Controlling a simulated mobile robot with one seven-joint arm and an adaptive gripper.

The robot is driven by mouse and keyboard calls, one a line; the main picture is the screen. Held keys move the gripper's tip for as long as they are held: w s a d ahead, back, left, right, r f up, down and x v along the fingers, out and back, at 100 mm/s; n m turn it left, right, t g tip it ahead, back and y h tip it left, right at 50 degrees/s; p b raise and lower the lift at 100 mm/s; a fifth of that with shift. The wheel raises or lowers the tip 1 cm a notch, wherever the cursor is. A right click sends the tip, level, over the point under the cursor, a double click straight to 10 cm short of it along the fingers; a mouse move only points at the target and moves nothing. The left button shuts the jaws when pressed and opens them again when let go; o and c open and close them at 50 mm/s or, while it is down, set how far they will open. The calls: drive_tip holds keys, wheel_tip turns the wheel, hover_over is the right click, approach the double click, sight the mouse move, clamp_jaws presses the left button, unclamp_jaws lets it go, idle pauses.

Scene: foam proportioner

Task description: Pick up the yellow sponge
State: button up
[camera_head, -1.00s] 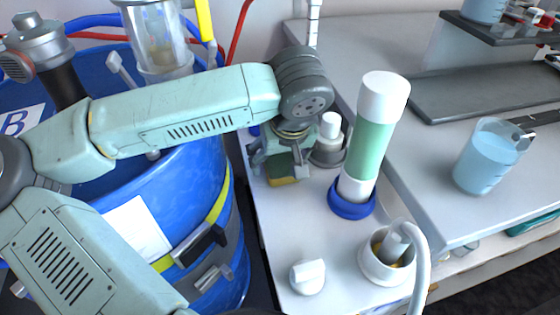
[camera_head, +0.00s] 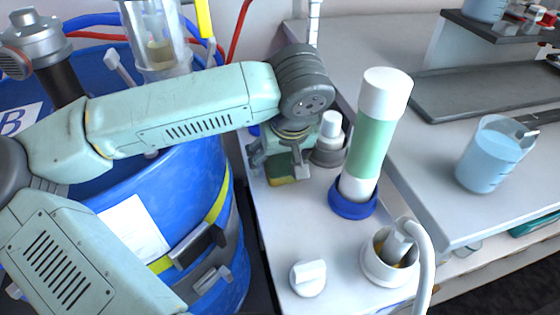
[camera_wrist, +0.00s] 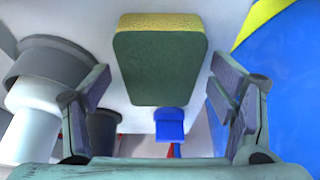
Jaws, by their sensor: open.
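The yellow sponge (camera_wrist: 160,62) has a dark green face toward the wrist camera and yellow sides. It lies on the white surface, between and just beyond my open fingers in the wrist view. In the head view, the sponge (camera_head: 281,171) shows partly below my gripper (camera_head: 278,170), which points down over it. In the wrist view, my gripper (camera_wrist: 160,110) is open, with one finger on each side of the sponge's outline. I see a gap on both sides and no clear contact. My wrist hides part of the sponge in the head view.
A grey holder with a white bottle (camera_head: 331,124) stands close right of my gripper. A green-and-white cylinder (camera_head: 372,142) stands in a blue ring. The blue drum (camera_head: 185,190) is close on the left. The white surface (camera_head: 285,230) in front is mostly clear.

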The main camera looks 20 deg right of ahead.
sight(279, 160)
drive_tip(key=shift+c, duration=0.5)
drive_tip(key=c, duration=0.7)
drive_tip(key=shift+r, duration=0.1)
drive_tip(key=shift+r+p, duration=0.35)
drive_tip(key=shift+p, duration=0.5)
drive_tip(key=shift+r+b, duration=0.25)
drive_tip(key=shift+b, duration=0.25)
wheel_tip(279, 160, up, 3)
drive_tip(key=shift+s+a+f+b, duration=0.1)
drive_tip(key=shift+a+f+b, duration=0.1)
drive_tip(key=shift+b, duration=0.25)
drive_tip(key=s+a+b, duration=0.1)
drive_tip(key=s+a, duration=0.2)
drive_tip(key=s+a+r+b, duration=0.1)
drive_tip(key=s+a, duration=0.6)
drive_tip(key=s, duration=0.1)
drive_tip(key=shift+s+a+r+b, duration=0.15)
drive_tip(key=shift+a+r+b, duration=0.1)
drive_tip(key=shift+a+b, duration=0.15)
